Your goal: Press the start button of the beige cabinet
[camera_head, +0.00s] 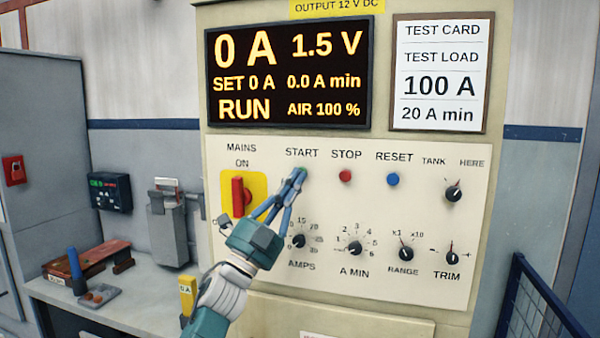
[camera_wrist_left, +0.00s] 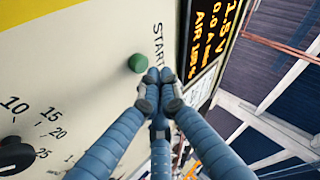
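The beige cabinet (camera_head: 470,230) fills the middle of the head view. Its green start button (camera_head: 302,171) sits under the word START, partly hidden by my fingertips; it shows whole in the left wrist view (camera_wrist_left: 138,63). My left gripper (camera_head: 298,178) has its fingertips right at the button in the head view. In the left wrist view the fingertips (camera_wrist_left: 160,82) are drawn together, beside the button's lower right; I cannot tell whether they touch it. The display (camera_head: 288,70) reads 0 A, 1.5 V, SET 0 A and RUN. My right gripper is not in view.
A red stop button (camera_head: 345,176) and a blue reset button (camera_head: 392,179) are to the right. The red mains switch (camera_head: 238,196) on its yellow plate is to the left. Several black knobs sit below. A bench (camera_head: 120,300) stands at left, a blue mesh frame (camera_head: 540,305) at lower right.

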